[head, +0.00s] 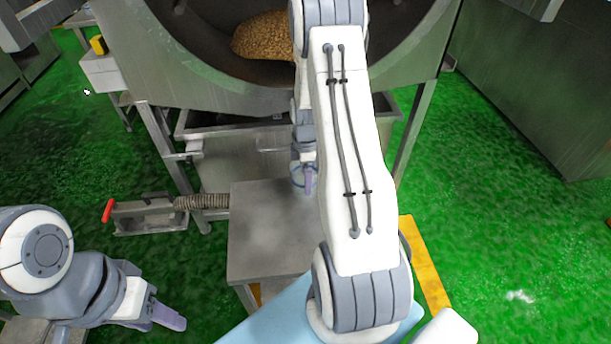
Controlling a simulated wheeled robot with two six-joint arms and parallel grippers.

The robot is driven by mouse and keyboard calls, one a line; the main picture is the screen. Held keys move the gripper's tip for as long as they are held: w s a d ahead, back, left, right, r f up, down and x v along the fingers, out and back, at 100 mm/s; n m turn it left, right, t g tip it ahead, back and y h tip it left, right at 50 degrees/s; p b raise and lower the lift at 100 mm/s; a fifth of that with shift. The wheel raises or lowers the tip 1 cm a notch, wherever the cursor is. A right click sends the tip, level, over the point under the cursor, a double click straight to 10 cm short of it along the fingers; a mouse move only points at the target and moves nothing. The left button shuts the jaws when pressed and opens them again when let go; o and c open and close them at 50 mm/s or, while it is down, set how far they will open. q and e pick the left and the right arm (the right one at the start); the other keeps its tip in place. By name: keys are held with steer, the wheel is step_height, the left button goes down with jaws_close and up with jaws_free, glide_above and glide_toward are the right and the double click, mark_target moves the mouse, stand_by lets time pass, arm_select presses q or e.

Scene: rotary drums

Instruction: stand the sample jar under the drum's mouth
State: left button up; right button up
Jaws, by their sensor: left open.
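The steel drum (200,60) stands at the top, its dark mouth facing me with brown grains (262,37) inside. A small clear bluish shape, apparently the sample jar (297,174), shows below the mouth at the small steel table's far right edge. My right gripper (308,178) is at the jar, with one finger in front of it. My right arm hides the rest, so I cannot tell whether the fingers grip it or whether it touches the table. My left gripper (166,316) is open and empty at the lower left, away from the jar.
The small steel table (262,262) has a bare top left of my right arm. A steel trough (225,150) sits beneath the drum between its legs. A metal unit with a red handle (108,211) and a coiled spring (200,201) lies left of the table. Green floor is open at right.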

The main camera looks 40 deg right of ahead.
steer(key=o, duration=1.1)
step_height(320, 180, up, 12)
steer(key=shift+r, duration=0.15)
steer(key=s+a+r+m, duration=0.1)
steer(key=a+r, duration=0.2)
steer(key=a, duration=0.7)
steer(key=s+a+r, duration=0.2)
steer(key=a+r, duration=0.1)
steer(key=a, duration=0.8)
steer(key=s+a+m, duration=0.1)
steer(key=s+a, duration=0.3)
steer(key=s, duration=0.2)
steer(key=s+a+r+m, duration=0.1)
steer(key=s+a, duration=0.3)
steer(key=s, duration=0.2)
steer(key=s+a+r+m+y, duration=0.1)
steer(key=s+a, duration=0.4)
steer(key=s, duration=0.1)
steer(key=shift+s+r, duration=0.1)
steer(key=shift+p, duration=0.3)
